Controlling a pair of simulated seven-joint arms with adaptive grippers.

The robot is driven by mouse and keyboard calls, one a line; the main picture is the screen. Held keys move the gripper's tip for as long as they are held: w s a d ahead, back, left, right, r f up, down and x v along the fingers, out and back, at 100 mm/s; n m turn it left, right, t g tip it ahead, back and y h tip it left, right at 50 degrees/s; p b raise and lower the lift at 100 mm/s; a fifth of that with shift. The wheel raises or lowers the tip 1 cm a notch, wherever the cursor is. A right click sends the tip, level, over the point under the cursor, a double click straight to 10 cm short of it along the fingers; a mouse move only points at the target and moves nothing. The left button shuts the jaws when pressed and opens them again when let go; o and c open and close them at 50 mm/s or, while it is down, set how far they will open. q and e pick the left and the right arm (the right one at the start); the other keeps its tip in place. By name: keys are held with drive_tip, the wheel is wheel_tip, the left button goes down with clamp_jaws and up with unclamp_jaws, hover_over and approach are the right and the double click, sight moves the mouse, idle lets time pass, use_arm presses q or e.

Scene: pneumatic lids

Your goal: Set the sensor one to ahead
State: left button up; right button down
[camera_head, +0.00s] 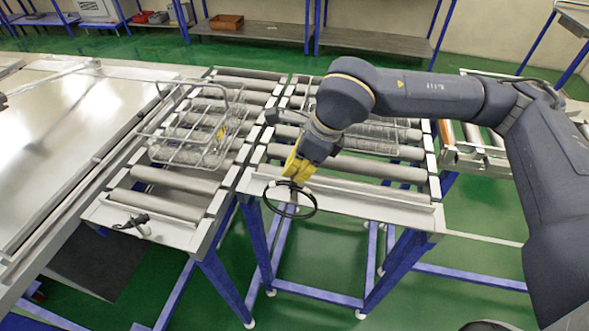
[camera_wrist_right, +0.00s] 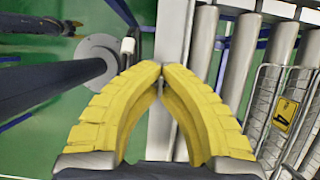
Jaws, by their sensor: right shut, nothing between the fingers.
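My right gripper (camera_head: 297,167) has yellow fingers and points down over the front left corner of the right roller conveyor (camera_head: 375,200). Its fingertips meet in the right wrist view (camera_wrist_right: 161,66), with nothing between them. A thin black ring (camera_head: 290,215) hangs at that corner, just below the fingers; I cannot tell whether they touch it. A small dark device (camera_head: 131,221) sits on the front end plate of the left conveyor (camera_head: 165,230). I see no label marking sensor one or its direction.
A wire basket (camera_head: 190,155) stands on the left conveyor. Another basket (camera_head: 388,137) stands on the right conveyor, partly behind my right arm. A basket with a yellow number tag (camera_wrist_right: 285,114) shows in the right wrist view. A shiny metal table (camera_head: 60,130) is at the left.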

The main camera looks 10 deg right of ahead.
drive_tip(key=c, duration=2.1)
unclamp_jaws()
drive_tip(key=shift+c, duration=0.2)
drive_tip(key=o, duration=0.5)
drive_tip(key=shift+r, duration=0.15)
drive_tip(key=v, duration=1.1)
drive_tip(key=shift+d+r, duration=0.25)
drive_tip(key=shift+r, duration=0.1)
drive_tip(key=shift+a, duration=0.1)
